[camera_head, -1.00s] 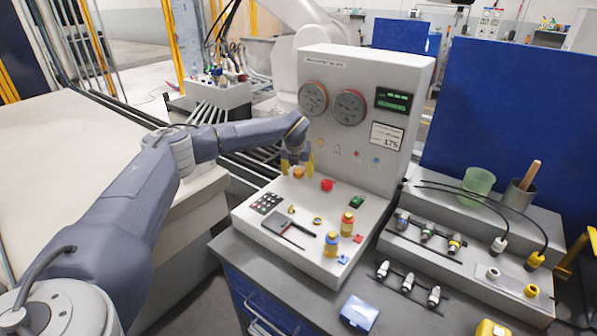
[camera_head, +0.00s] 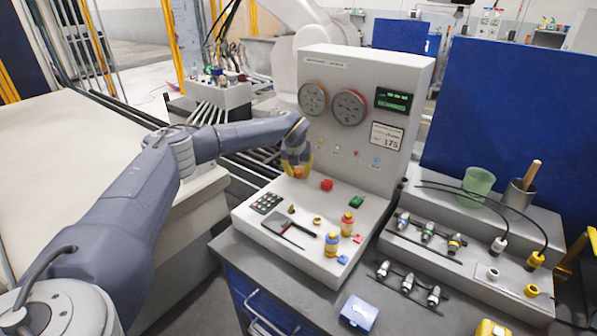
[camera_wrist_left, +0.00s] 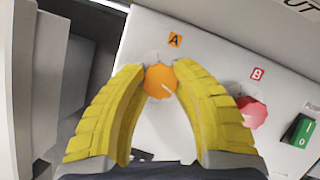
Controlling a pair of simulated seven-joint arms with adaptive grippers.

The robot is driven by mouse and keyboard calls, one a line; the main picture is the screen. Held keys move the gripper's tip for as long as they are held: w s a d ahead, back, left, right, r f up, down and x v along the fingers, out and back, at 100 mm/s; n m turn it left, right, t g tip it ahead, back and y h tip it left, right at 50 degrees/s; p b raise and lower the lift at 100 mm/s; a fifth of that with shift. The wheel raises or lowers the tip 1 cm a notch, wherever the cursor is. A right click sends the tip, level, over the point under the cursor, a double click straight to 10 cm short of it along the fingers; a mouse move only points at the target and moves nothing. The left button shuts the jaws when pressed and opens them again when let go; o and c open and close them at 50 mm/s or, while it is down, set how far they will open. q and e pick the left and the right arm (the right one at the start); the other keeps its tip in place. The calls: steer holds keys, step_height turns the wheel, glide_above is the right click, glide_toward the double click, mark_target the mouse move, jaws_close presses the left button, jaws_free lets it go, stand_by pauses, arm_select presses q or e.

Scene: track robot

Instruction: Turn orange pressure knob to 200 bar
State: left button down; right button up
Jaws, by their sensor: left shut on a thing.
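The orange knob (camera_wrist_left: 160,81) sits on the console deck beside a label A, with a light pointer line on its top. My left gripper (camera_wrist_left: 160,72) has its yellow fingers shut on the knob, one on each side. In the head view the left gripper (camera_head: 297,170) comes down on the knob (camera_head: 298,175), which is mostly hidden by the fingers. The console (camera_head: 360,100) has two round gauges, the left gauge (camera_head: 313,98) and the right gauge (camera_head: 349,107), and a green display (camera_head: 393,99). Their readings are too small to tell. A card (camera_head: 386,136) reads 175. My right gripper is not in view.
A red knob (camera_head: 327,185) marked B stands just right of the orange knob, with a green switch (camera_head: 357,201) beyond it. Yellow-topped posts (camera_head: 332,243), a black keypad (camera_head: 267,203) and a tablet (camera_head: 282,223) occupy the front deck.

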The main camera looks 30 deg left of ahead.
arm_select(q)
steer(key=shift+m, duration=0.5)
steer(key=c, duration=0.9)
jaws_free()
steer(key=shift+c, duration=0.2)
steer(key=shift+r, duration=0.1)
steer(key=v, duration=1.1)
steer(key=shift+s+r, duration=0.25)
steer(key=shift+r, duration=0.1)
steer(key=shift+a, duration=0.15)
